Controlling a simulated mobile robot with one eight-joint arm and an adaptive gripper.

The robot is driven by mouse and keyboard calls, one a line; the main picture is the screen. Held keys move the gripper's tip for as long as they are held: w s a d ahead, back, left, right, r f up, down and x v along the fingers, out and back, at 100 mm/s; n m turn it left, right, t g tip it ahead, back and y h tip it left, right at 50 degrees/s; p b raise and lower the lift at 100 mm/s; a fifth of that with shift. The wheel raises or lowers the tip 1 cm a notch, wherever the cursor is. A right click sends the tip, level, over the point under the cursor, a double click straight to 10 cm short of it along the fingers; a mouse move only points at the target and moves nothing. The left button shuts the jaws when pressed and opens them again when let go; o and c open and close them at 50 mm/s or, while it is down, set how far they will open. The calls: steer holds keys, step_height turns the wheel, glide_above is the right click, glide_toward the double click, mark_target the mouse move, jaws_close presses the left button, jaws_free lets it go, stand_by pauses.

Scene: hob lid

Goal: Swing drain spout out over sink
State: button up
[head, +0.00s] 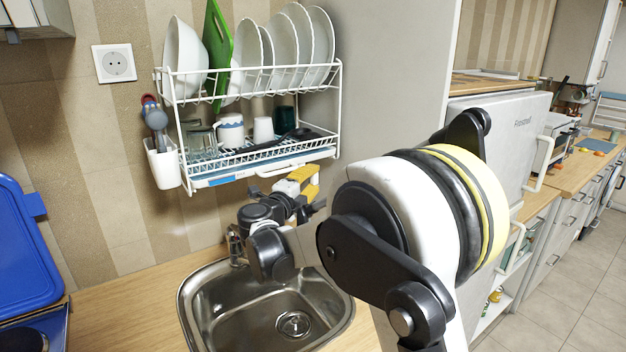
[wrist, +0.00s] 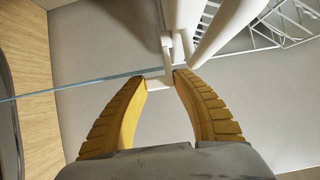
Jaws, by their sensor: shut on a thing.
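The drain spout shows in the wrist view as a small white piece (wrist: 158,83) between the yellow fingertips of my gripper (wrist: 161,77). My gripper is shut on it, and the fingers hide part of it. In the head view my gripper (head: 300,182) is just below the right part of the dish rack's drip tray (head: 225,178), above the back of the sink. The spout cannot be made out clearly there. The steel sink (head: 235,305) lies below, with its round drain in view and my arm covering its right side.
A white wall dish rack (head: 255,69) holds plates, a green board, cups and glasses. A white cutlery holder (head: 163,165) hangs at its left. The tap (head: 235,243) stands at the sink's back left. A blue lid (head: 22,250) stands at far left. The basin is empty.

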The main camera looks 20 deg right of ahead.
steer(key=o, duration=1.2)
steer(key=shift+d, duration=0.1)
steer(key=shift+c, duration=0.2)
steer(key=v, duration=1.2)
